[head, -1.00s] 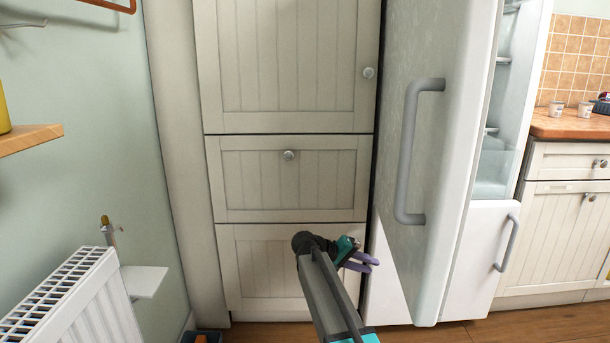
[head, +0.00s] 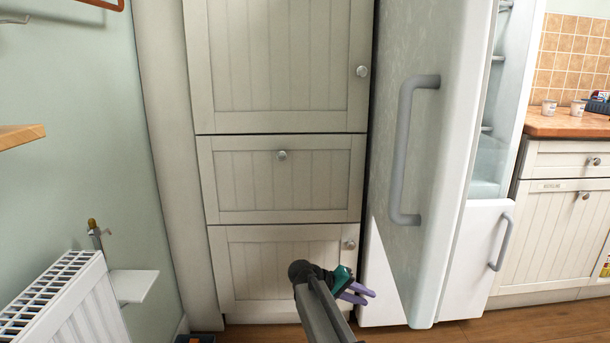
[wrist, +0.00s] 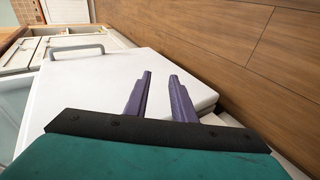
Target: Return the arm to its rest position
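My gripper (head: 362,295) has purple fingers and a teal body. In the head view it is low in front of the bottom cabinet door (head: 275,268), close to the lower edge of the open fridge door (head: 425,180). In the wrist view the gripper's two fingers (wrist: 160,90) stand apart with nothing between them. My arm is folded low at the bottom middle of the head view.
The fridge door with its grey handle (head: 402,150) stands ajar just right of my gripper. A white radiator (head: 60,300) with a small white shelf (head: 133,285) is at lower left. A wooden shelf (head: 20,137) juts in at left. Wooden floor (head: 540,325) shows at lower right.

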